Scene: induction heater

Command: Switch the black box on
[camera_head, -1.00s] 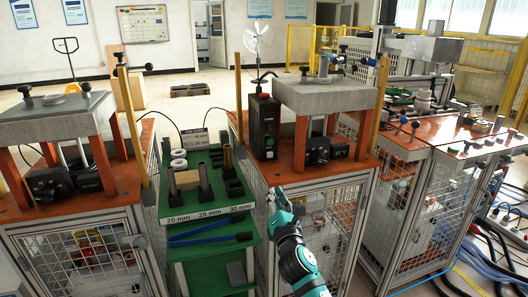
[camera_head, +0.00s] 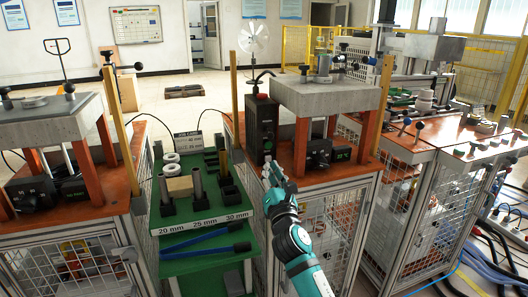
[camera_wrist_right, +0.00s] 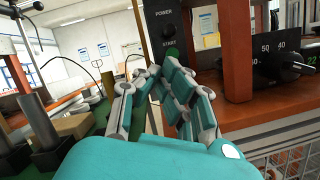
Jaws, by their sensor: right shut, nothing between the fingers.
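The black box (camera_head: 263,130) stands upright on the orange table top, left of the grey press block. In the right wrist view, the black box (camera_wrist_right: 172,25) shows the words POWER and START, a dark knob above and a green button (camera_wrist_right: 171,54) below. My right gripper (camera_head: 270,170) is shut and empty, just in front of the box's lower front. In the wrist view, my right gripper's fingers (camera_wrist_right: 160,75) are just below the green button. I cannot tell whether they touch the box. My left gripper is not in view.
A grey press block (camera_head: 325,97) on orange legs stands right of the box, with a small black dial unit (camera_head: 320,154) under it. A green rack (camera_head: 202,218) with metal cylinders stands left. A yellow post (camera_head: 234,100) rises beside the box.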

